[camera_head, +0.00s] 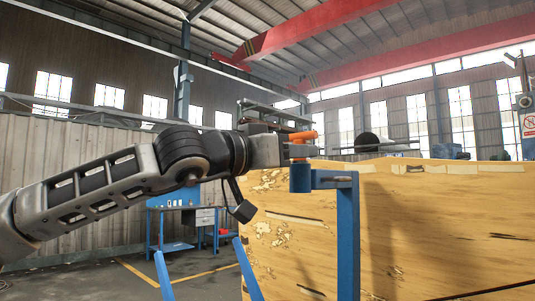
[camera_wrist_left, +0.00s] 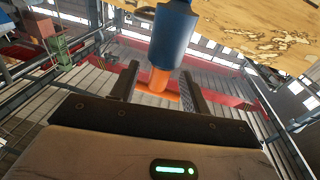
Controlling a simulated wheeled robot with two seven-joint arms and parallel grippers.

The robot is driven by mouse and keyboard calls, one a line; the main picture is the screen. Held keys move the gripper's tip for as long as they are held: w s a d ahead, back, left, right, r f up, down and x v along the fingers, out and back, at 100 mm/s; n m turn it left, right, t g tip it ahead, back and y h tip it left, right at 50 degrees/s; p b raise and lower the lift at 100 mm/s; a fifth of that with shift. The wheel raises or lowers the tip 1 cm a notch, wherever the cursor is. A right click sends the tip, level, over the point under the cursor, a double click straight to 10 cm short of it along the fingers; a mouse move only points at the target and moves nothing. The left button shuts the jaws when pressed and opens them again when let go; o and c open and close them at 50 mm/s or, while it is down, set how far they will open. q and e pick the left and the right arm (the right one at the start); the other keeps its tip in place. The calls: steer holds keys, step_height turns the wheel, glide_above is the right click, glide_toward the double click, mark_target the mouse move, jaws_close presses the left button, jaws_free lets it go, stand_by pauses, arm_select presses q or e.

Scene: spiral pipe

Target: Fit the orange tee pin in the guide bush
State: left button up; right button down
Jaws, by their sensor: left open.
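The orange tee pin (camera_head: 302,136) stands upright at the top of the blue guide bush (camera_head: 300,179), with its crossbar uppermost. In the left wrist view the pin (camera_wrist_left: 160,82) runs into the end of the blue bush (camera_wrist_left: 173,36); how deep it sits is hidden. My left gripper (camera_head: 304,151) is just above the bush, around the pin. In the left wrist view its two fingers (camera_wrist_left: 158,76) are apart, one on each side of the pin, with visible gaps. My right gripper is not in view.
A blue post (camera_head: 347,235) with a side arm carries the bush. A large worn yellow panel (camera_head: 430,225) stands close behind it. A blue workbench (camera_head: 185,222) stands farther back on the left. The air above the pin looks clear.

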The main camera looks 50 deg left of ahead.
arm_select(q)
steer(key=s+f+b, duration=0.1)
steer(key=s+b, duration=0.5)
steer(key=s, duration=1)
steer(key=shift+a+f, duration=0.2)
steer(key=shift+a, duration=0.15)
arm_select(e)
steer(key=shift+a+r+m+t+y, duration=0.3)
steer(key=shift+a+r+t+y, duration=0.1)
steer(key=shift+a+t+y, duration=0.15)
